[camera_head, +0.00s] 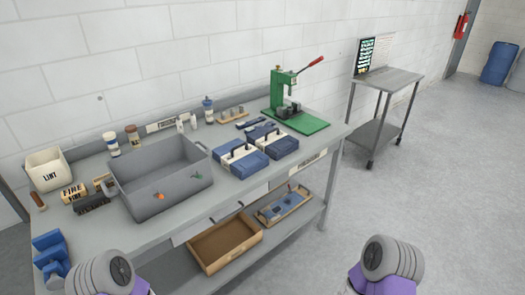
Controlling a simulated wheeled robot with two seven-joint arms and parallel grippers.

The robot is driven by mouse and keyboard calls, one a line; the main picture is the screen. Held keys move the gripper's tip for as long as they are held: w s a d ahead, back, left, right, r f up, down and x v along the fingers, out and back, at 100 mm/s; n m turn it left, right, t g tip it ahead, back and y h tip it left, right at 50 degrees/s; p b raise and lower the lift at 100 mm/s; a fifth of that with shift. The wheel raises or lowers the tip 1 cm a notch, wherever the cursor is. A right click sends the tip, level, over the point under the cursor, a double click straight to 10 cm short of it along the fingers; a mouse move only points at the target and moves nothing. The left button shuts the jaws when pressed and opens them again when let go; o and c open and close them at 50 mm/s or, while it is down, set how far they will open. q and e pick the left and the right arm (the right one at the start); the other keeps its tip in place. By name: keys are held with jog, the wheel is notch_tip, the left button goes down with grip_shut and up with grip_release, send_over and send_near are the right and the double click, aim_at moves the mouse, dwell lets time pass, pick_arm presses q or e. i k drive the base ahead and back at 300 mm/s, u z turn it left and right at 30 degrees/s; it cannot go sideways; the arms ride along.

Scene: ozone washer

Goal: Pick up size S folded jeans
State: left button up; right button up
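Two folded blue bundles, which look like folded jeans with pale bands and dark handle-like pieces on top, lie side by side on the workbench: a nearer one (252,166) and a farther one (285,146). Stepped blue pieces (49,247) sit at the bench's near left end; I cannot tell what they are. No size mark is readable on any of them. Parts of my two arms show at the bottom left and bottom right, apart from the bundles. Neither gripper's fingers are in view.
A grey bin (140,205) stands left of the bundles, a green press (310,124) behind them to the right. A white LINT tub (46,170) is at far left. A brown tray (222,240) rests on the lower shelf.

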aim_at(277, 143)
jog(key=z, duration=1.45)
jog(key=i, duration=2.05)
jog(key=u, duration=2.15)
